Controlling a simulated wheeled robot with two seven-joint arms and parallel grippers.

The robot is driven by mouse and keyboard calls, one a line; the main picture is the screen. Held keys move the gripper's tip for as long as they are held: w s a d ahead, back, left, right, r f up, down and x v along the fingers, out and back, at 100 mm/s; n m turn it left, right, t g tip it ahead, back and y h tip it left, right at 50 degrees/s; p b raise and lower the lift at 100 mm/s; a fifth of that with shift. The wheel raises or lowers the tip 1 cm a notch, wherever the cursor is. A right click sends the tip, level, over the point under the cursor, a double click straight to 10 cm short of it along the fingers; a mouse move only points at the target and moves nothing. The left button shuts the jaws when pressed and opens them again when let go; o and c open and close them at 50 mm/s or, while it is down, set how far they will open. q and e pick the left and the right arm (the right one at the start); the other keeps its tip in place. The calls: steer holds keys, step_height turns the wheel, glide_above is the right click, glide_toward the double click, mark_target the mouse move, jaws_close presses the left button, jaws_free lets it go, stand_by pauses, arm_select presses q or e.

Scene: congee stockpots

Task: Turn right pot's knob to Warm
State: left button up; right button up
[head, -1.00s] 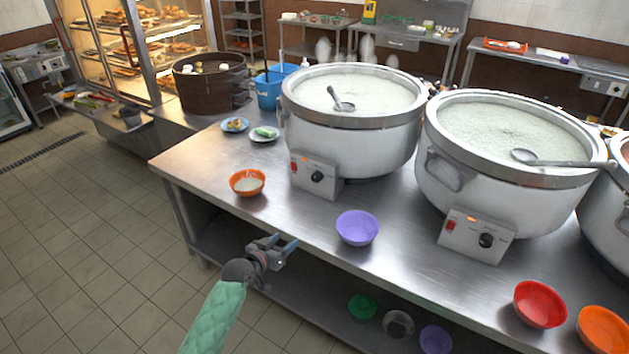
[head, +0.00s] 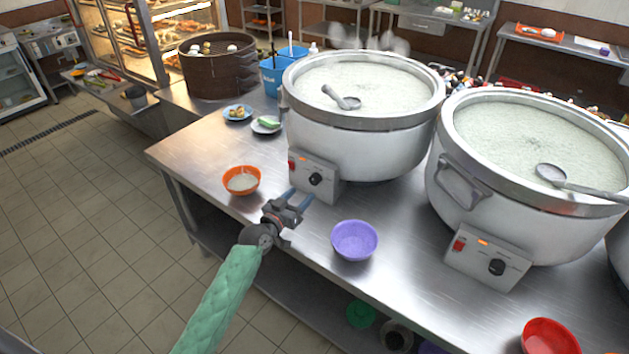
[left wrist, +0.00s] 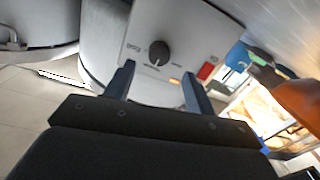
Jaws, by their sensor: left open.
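The right pot (head: 520,195) is a large steel stockpot of congee. Its control box (head: 486,264) on the front has a black knob (head: 497,267), a red switch and an orange light. The left pot (head: 355,150) has a similar box with a black knob (head: 315,179), which also shows in the left wrist view (left wrist: 159,53) with its red switch. My left gripper (head: 299,199) is open and empty, in front of and just below the left pot's box. In the wrist view its fingertips (left wrist: 160,72) point toward that box, apart from the knob. The knob markings are too blurred to read.
An orange bowl (head: 241,181) stands left of my gripper, and a purple bowl (head: 354,240) stands right of it. A red bowl (head: 550,337) is near the front edge. Ladles lie in both pots. Bare steel tabletop (head: 415,270) lies before the right pot.

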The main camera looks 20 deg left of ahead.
mark_target(313, 182)
arm_select(q)
steer(key=p+x, duration=0.1)
steer(key=x, duration=0.4)
steer(key=shift+r, duration=0.1)
steer(key=shift+w+d+p, duration=0.25)
steer(key=shift+w+p, duration=0.25)
steer(key=shift+w, duration=0.25)
arm_select(e)
steer(key=shift+t, duration=0.3)
steer(key=f, duration=0.1)
steer(key=s+d+f, duration=0.1)
steer(key=f, duration=0.3)
steer(key=shift+s+d, duration=0.3)
steer(key=shift+d, duration=0.05)
arm_select(q)
steer(key=c, duration=1)
arm_select(e)
steer(key=shift+s, duration=0.1)
